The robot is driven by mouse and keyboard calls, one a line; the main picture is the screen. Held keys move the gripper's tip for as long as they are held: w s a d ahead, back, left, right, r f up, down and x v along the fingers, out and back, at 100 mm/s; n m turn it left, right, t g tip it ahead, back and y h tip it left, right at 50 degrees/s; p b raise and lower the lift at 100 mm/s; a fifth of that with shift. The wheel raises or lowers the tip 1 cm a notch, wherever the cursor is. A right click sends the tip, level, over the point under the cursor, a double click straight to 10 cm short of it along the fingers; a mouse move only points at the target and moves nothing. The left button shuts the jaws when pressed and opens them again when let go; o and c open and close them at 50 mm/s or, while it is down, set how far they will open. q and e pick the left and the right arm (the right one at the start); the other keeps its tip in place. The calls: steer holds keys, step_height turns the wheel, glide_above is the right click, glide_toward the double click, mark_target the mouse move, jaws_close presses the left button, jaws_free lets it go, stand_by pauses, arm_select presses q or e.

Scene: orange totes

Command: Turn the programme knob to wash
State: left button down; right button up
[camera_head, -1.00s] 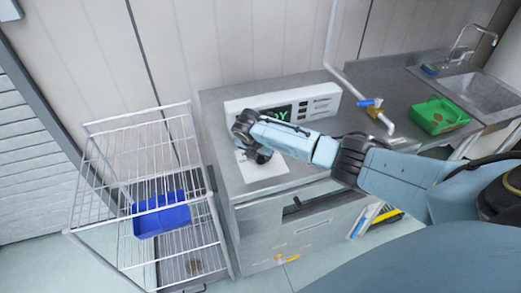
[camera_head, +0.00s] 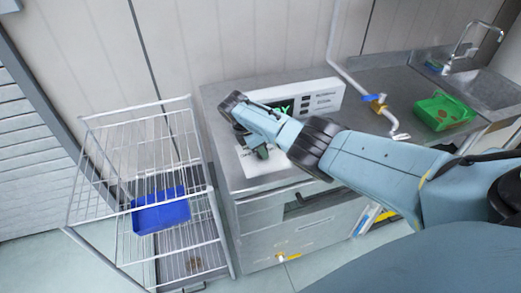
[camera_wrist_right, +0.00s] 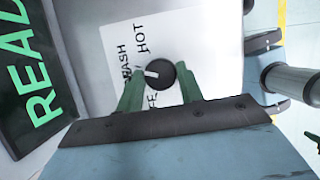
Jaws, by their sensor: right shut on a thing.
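The programme knob (camera_wrist_right: 163,74) is a round black dial on a white label plate, seen in the right wrist view. Its white pointer mark points left, towards a partly covered word ending in "ASH"; exact alignment I cannot tell. "HOT" stands above it, and letters like "FF" below are partly covered. My right gripper (camera_wrist_right: 160,80) has its green fingers on either side of the knob, shut on it. In the head view, the right gripper (camera_head: 262,152) is over the white plate (camera_head: 278,163), and my wrist hides the knob. My left gripper is not in view.
The white control panel (camera_head: 325,97) with its green "READY" display (camera_wrist_right: 32,75) stands behind the plate. A wire rack (camera_head: 85,155) with a blue bin (camera_head: 160,215) is at left. A pipe with a blue-handled valve (camera_head: 374,98), a green tote (camera_head: 440,112) and a sink are at right.

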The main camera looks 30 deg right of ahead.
steer(key=shift+m, duration=0.3)
steer(key=o, duration=1)
steer(key=shift+d, duration=0.1)
steer(key=p+v, duration=0.1)
steer(key=v, duration=1.2)
steer(key=shift+w+r, duration=0.15)
steer(key=shift+r, duration=0.1)
steer(key=shift+f, duration=0.1)
